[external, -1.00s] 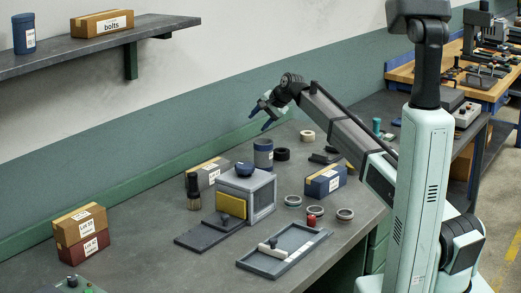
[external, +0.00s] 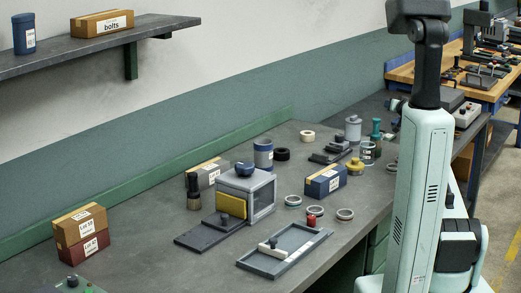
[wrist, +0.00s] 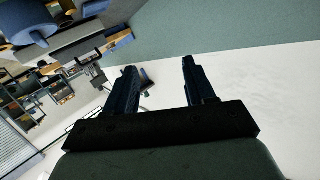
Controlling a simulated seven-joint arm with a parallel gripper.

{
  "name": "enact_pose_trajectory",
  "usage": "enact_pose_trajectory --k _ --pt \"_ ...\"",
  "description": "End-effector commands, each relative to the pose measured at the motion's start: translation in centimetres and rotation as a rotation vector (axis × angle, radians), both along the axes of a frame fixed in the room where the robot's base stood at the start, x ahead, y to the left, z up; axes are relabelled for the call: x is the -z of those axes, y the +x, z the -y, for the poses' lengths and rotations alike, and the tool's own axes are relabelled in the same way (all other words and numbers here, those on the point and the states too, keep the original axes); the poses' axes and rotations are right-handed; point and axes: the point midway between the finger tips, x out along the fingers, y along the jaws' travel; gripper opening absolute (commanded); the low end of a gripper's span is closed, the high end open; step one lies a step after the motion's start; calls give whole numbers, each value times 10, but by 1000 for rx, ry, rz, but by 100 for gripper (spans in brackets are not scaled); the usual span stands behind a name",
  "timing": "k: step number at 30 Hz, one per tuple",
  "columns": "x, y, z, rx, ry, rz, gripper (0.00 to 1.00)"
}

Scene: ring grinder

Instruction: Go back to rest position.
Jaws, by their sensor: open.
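My gripper (wrist: 156,82) shows in the wrist view with its two dark blue fingers apart and nothing between them. Beyond the fingers are a pale wall and a tilted view of the room. In the external view my arm is folded back behind my pale green column, and the gripper is hidden there.
The workbench (external: 130,262) holds a grey box-shaped machine with a yellow panel (external: 231,206), a tray with a red knob (external: 285,250), several rings (external: 345,214), a blue box (external: 326,181) and a blue canister (external: 263,153). A shelf (external: 90,55) hangs at the upper left.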

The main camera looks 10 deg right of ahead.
Motion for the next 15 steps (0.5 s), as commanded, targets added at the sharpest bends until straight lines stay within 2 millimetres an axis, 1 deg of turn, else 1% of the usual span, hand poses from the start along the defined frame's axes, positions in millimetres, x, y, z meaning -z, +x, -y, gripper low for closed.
enact_pose_trajectory --k 1,2,3,5,6,8,9,11,12,14,15 --pt "7 -8 34 39 -38 9 54" --pt "11 -12 51 59 -62 12 54" --pt "17 -19 74 87 -91 14 54" --pt "26 -30 107 127 -129 13 54" --pt "33 -38 126 150 -151 8 54" --pt "46 -51 154 186 -178 -4 54" --pt "54 -60 173 208 -195 -13 54" --pt "70 -74 198 239 -214 -32 54" --pt "81 -85 213 258 -223 -47 54" --pt "100 -102 235 285 -236 -75 54" --pt "115 -113 247 300 -240 -98 54"
